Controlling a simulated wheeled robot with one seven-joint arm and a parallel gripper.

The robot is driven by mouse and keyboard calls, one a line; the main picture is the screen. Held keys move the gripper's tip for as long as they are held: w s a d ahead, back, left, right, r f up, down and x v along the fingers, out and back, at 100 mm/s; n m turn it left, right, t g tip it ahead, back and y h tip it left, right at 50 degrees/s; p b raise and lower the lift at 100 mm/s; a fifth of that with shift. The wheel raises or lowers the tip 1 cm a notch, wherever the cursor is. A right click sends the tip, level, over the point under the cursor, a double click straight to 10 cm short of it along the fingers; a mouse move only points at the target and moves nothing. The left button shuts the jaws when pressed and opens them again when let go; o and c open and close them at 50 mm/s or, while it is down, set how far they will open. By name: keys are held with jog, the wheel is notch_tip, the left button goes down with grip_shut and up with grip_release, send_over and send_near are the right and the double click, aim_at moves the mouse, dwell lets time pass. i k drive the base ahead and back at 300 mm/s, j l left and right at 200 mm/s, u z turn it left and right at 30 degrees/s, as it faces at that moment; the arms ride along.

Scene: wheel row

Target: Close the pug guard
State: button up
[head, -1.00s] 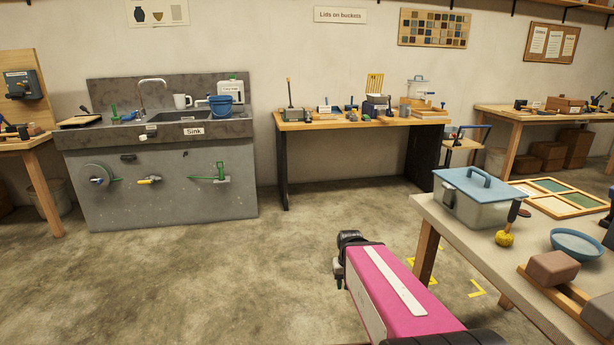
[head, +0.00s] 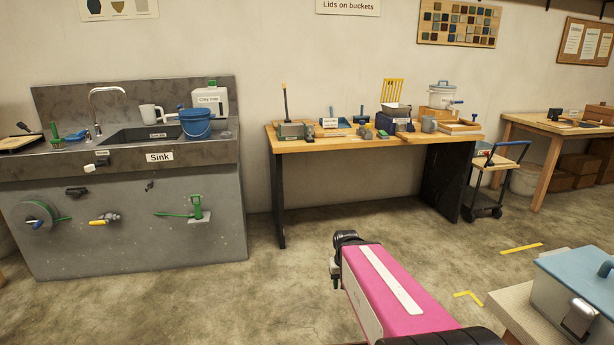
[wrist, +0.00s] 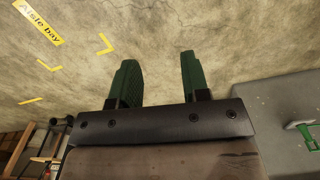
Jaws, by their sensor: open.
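A yellow barred guard (head: 392,92) stands upright at the back of a small dark machine (head: 396,124) with a metal hopper on the far wooden bench. It looks like the pug guard, raised open above the hopper; its hinge is too small to make out. My gripper (wrist: 157,68) shows in the wrist view with two green fingers spread apart, empty, over bare concrete floor. It is well short of the bench and touches nothing. The guard is not in the wrist view.
A grey sink unit (head: 120,225) stands left. A cart (head: 490,180) stands right of the bench. A table with a blue-lidded box (head: 575,290) is near right. Floor ahead is clear.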

aim_at(390, 82)
jog(key=i, duration=0.85)
jog(key=i+u, duration=0.1)
jog(key=i, duration=0.8)
jog(key=l, duration=0.05)
